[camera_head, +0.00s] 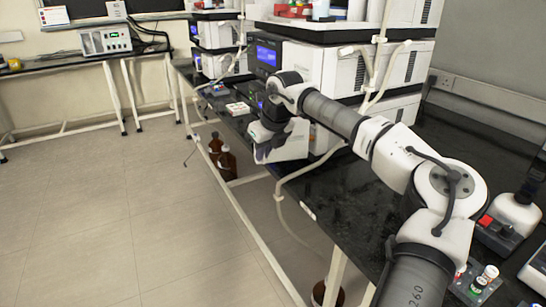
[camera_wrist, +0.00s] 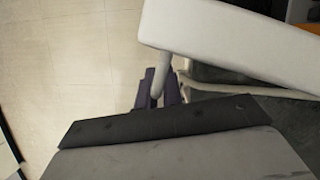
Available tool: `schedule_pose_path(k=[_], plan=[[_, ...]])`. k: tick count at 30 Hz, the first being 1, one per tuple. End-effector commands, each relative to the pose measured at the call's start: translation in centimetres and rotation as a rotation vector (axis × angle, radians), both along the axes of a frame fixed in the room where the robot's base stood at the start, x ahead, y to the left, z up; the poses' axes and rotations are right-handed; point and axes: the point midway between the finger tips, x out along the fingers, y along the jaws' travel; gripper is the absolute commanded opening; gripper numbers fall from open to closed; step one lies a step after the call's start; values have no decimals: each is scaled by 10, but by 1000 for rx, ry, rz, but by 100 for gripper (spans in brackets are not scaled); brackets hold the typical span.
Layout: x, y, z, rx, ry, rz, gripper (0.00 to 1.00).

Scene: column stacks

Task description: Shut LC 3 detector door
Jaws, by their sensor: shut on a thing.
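The detector door (camera_head: 291,143) is a white panel that stands open, sticking out from the lower part of the instrument stack over the bench's front edge. It shows as a large pale slab in the wrist view (camera_wrist: 235,42). My gripper (camera_head: 262,153) is at the door's outer left edge, with dark purple fingers. In the wrist view the fingers (camera_wrist: 160,92) are closed around a pale, narrow part at the door's lower-left end. My wrist and arm hide part of the detector front. I cannot read any label on the door.
The instrument stack (camera_head: 320,65) stands on the black bench (camera_head: 345,205), with a second stack (camera_head: 215,35) further left. Brown bottles (camera_head: 226,163) stand below the bench. The floor (camera_head: 90,210) to the left is clear.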

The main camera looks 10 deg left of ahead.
Motion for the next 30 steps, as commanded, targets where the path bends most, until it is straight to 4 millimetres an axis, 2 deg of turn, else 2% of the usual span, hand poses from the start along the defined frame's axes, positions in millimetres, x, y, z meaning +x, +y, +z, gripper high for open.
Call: schedule_pose_path(k=[3, 14, 24, 30], plan=[[14, 11, 2, -2, -3, -108, 0], [60, 28, 4, -1, -1, -451, 0], [106, 27, 7, -1, 0, -768, 0], [124, 22, 5, -1, 1, -903, 0]])
